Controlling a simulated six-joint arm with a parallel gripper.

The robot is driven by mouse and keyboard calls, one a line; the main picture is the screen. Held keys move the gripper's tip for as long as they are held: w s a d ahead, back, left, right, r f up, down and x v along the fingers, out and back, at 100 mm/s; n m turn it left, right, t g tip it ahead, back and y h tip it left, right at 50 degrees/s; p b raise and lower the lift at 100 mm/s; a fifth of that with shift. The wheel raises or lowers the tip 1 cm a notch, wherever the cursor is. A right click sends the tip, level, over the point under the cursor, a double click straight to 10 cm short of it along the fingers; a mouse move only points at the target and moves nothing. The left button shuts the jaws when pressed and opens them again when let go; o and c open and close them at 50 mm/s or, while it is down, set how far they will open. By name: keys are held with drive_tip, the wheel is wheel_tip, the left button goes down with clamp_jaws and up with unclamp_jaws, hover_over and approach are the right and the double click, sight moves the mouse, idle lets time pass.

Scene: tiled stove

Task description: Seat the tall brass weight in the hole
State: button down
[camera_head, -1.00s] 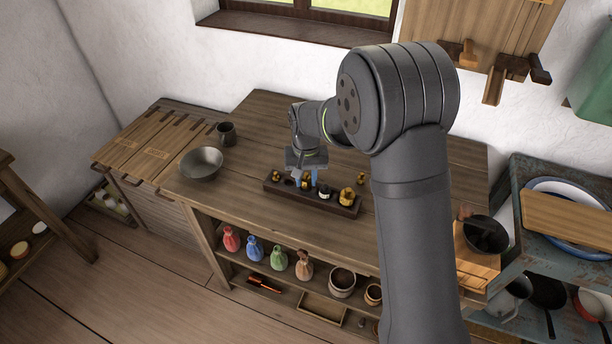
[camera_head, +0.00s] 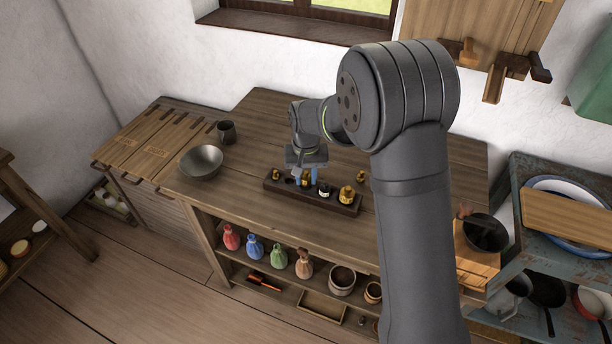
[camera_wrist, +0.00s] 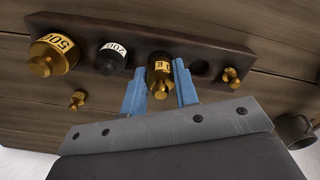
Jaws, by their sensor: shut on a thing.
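The held brass weight (camera_wrist: 160,72) has a pale label and a knob on top. My gripper (camera_wrist: 160,84) is shut on it, with blue fingers on either side; in the head view my gripper (camera_head: 306,178) is at the dark wooden block (camera_head: 271,185). The weight is over the block, between the black weight with the white "200" label (camera_wrist: 112,58) and an empty dark hole (camera_wrist: 200,68). Its base is hidden, so I cannot tell how deep it sits. The large brass "500" weight (camera_wrist: 53,55) and a small brass weight (camera_wrist: 231,77) stand in the block's ends.
Another small brass weight (camera_wrist: 77,99) is on the tabletop beside the block; the head view shows it behind the block (camera_head: 361,175). A metal bowl (camera_head: 202,162) and a dark mug (camera_head: 226,132) stand to the left. The table in front of the block is clear.

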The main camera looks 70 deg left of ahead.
drive_tip(key=shift+f, duration=0.65)
idle(0.5)
drive_tip(key=shift+r, duration=0.3)
drive_tip(key=shift+f, duration=0.3)
idle(1.5)
drive_tip(key=shift+r, duration=0.4)
drive_tip(key=shift+f, duration=0.55)
idle(1.2)
drive_tip(key=shift+r, duration=0.1)
drive_tip(key=shift+r, duration=0.35)
idle(0.7)
drive_tip(key=shift+f, duration=0.45)
idle(1.0)
